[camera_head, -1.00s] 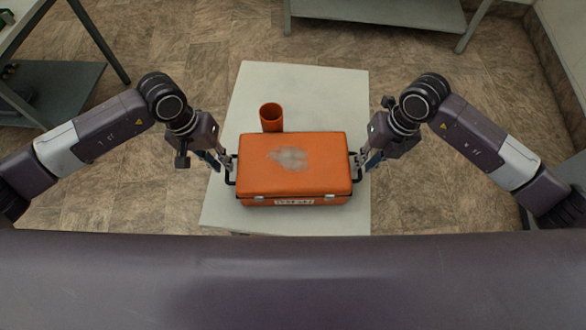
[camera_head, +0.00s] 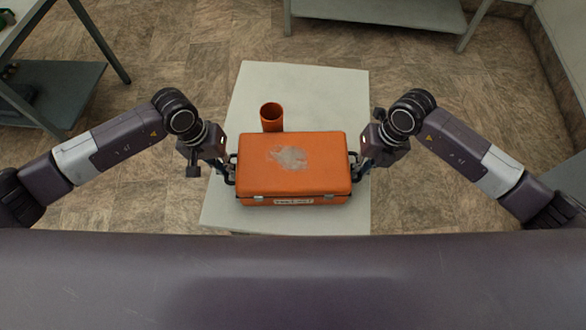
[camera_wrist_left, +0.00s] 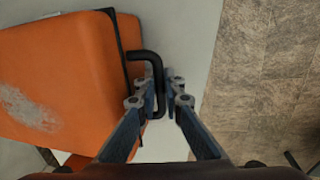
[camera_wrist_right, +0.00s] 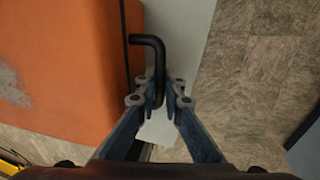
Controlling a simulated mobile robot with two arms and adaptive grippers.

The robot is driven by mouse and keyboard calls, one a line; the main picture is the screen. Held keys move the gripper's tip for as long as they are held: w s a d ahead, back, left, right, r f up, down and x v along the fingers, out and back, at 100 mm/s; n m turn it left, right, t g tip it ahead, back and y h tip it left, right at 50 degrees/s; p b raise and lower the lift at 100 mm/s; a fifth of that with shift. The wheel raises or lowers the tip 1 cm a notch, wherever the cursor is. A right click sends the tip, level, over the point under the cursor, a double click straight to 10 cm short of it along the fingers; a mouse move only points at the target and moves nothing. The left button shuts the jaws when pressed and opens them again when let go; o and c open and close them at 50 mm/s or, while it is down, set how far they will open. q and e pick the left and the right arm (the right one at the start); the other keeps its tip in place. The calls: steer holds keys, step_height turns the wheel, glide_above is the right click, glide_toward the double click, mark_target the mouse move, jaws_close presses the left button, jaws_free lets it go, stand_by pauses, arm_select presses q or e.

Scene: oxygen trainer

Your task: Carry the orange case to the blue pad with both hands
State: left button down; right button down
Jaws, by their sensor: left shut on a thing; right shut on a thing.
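The orange case (camera_head: 293,170) is on the pale table, its lid shut, with a worn grey patch on top and a label on its front. It has a black side handle at each end. My left gripper (camera_head: 229,165) is shut on the left handle (camera_wrist_left: 152,62), which passes between its fingers in the left wrist view (camera_wrist_left: 163,88). My right gripper (camera_head: 361,163) is shut on the right handle (camera_wrist_right: 150,42), seen between the fingers in the right wrist view (camera_wrist_right: 160,88). No blue pad is visible in any view.
An orange cup (camera_head: 271,116) stands right behind the case on the table (camera_head: 320,95). The table behind and right of the cup is bare. A grey shelf unit (camera_head: 60,95) stands at left, and another bench (camera_head: 380,12) at the back.

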arm_select(q)
steer(key=shift+w+r, duration=0.1)
steer(key=shift+r, duration=0.1)
arm_select(e)
steer(key=shift+w+r, duration=0.2)
steer(key=shift+r, duration=0.05)
